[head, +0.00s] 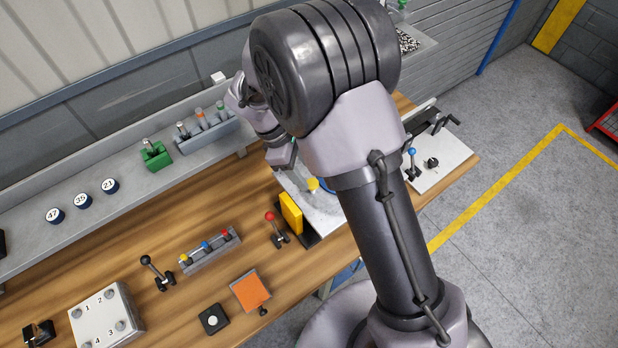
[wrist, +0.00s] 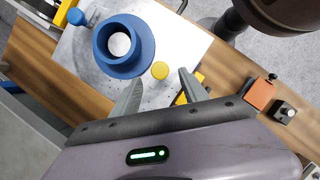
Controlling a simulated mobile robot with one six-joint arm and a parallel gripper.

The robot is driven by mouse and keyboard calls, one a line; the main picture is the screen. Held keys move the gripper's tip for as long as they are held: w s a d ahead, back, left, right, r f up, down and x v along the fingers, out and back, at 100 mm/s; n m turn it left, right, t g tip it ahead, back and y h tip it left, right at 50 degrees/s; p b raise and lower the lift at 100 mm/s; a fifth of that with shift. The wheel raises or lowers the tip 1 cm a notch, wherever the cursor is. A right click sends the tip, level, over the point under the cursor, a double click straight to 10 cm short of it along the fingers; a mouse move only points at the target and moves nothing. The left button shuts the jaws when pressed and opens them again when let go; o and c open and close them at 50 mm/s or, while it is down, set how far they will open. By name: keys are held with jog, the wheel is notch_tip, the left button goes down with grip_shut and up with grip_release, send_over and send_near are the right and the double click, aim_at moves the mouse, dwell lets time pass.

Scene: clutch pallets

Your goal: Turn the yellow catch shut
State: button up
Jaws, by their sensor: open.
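A round yellow cap (wrist: 160,70) sits on a pale metal plate (wrist: 178,45), beside a blue flanged ring; it also shows in the head view (head: 313,185). An upright yellow block (head: 291,213) stands at the plate's left edge in the head view; in the wrist view it is partly hidden behind my right finger. I cannot tell for sure which yellow part is the catch. My gripper (wrist: 161,76) is open and empty, its two fingertips spread either side of the round cap in the picture. Whether they touch anything is unclear.
The blue ring (wrist: 119,45) stands close to the left finger. A blue knob (wrist: 76,17) and another yellow part (wrist: 66,12) lie beyond. A red-knobbed lever (head: 271,218) and an orange plate (head: 250,290) stand nearby on the wooden bench. My arm hides part of the plate.

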aim_at(309, 182)
jog(key=shift+x, duration=1.95)
grip_shut()
